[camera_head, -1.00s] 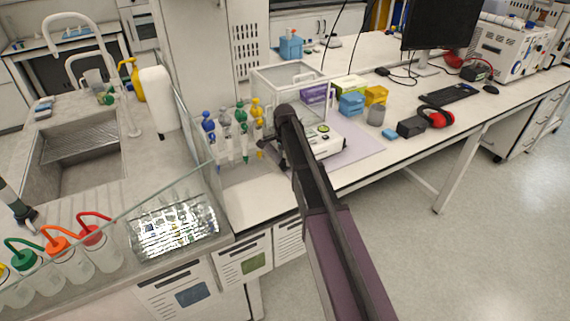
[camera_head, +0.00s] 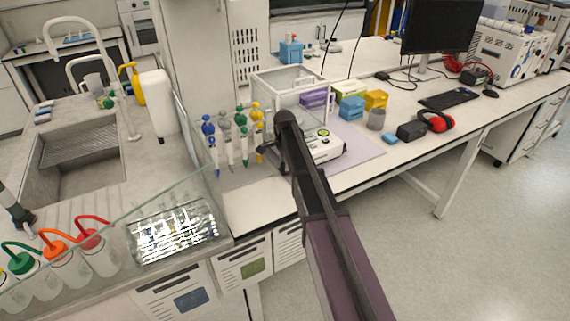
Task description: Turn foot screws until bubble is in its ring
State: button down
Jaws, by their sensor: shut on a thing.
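The white analytical balance (camera_head: 328,150) with a clear draft-shield box (camera_head: 278,85) stands on a purple-grey mat on the bench. A small green round spot, perhaps the bubble level (camera_head: 323,132), shows on top of its base; it is too small to tell where the bubble sits in its ring. My arm reaches in from the lower right and covers the balance's left front. My gripper (camera_head: 266,150) is low at the balance's left front corner, shut on what appears to be a foot screw. The fingertips and foot screws are mostly hidden.
A pipette stand (camera_head: 230,135) with several coloured pipettes stands close left of my gripper. A glass panel (camera_head: 190,125) edges the sink area. Blue and yellow boxes, a grey cup (camera_head: 376,120) and red ear defenders (camera_head: 437,121) lie to the right. The bench front is clear.

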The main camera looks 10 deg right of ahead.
jog(key=shift+n, duration=1.4)
jog(key=shift+c, duration=1.5)
grip_release()
jog(key=shift+m, duration=0.4)
